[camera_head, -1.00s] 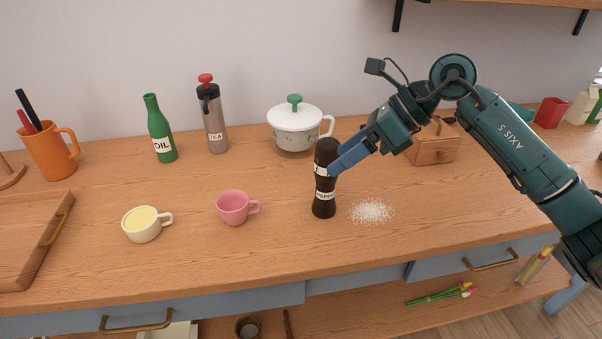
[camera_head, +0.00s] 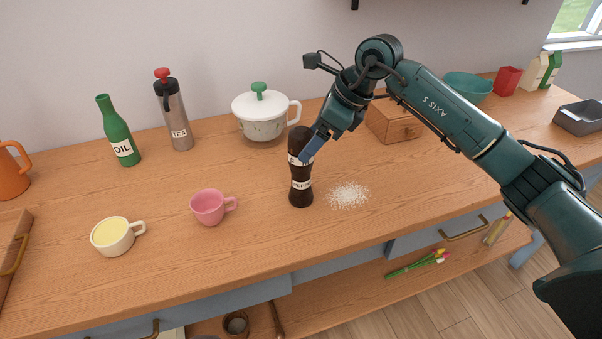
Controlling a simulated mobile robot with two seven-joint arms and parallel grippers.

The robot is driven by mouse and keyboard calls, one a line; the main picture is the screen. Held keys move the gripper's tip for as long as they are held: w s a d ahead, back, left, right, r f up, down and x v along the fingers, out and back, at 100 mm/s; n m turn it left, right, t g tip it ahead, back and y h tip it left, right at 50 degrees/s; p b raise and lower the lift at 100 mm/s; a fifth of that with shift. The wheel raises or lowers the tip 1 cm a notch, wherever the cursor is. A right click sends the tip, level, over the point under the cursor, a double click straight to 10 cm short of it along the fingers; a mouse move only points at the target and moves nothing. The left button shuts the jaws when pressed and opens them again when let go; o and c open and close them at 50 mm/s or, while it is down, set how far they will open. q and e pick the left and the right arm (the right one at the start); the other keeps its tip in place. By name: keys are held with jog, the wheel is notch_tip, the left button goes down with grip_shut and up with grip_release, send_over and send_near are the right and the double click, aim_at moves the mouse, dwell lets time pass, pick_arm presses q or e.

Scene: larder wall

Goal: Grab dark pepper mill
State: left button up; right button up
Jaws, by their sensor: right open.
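The dark pepper mill (camera_head: 301,187) stands upright on the wooden counter, with a white label on its body. My right gripper (camera_head: 303,157) is at the mill's upper part, coming from the upper right. Its blue finger overlaps the mill's right side near a pale band. The jaws are open, and the far finger is mostly hidden by the mill, so contact cannot be told. My left gripper is not in view.
White grains (camera_head: 348,195) lie right of the mill. A pink cup (camera_head: 208,207) stands to its left and a white lidded pot (camera_head: 262,121) behind it. A wooden box (camera_head: 394,124) is under my right arm. The counter (camera_head: 240,250) in front is clear.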

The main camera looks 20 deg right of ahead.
aim_at(301, 148)
jog(key=x, duration=0.2)
jog(key=p+x, duration=0.1)
jog(key=x, duration=0.1)
jog(key=shift+w+a+f, duration=0.1)
jog(key=shift+w+a, duration=0.1)
jog(key=shift+a, duration=0.15)
jog(key=c, duration=1.5)
jog(key=shift+c, duration=0.2)
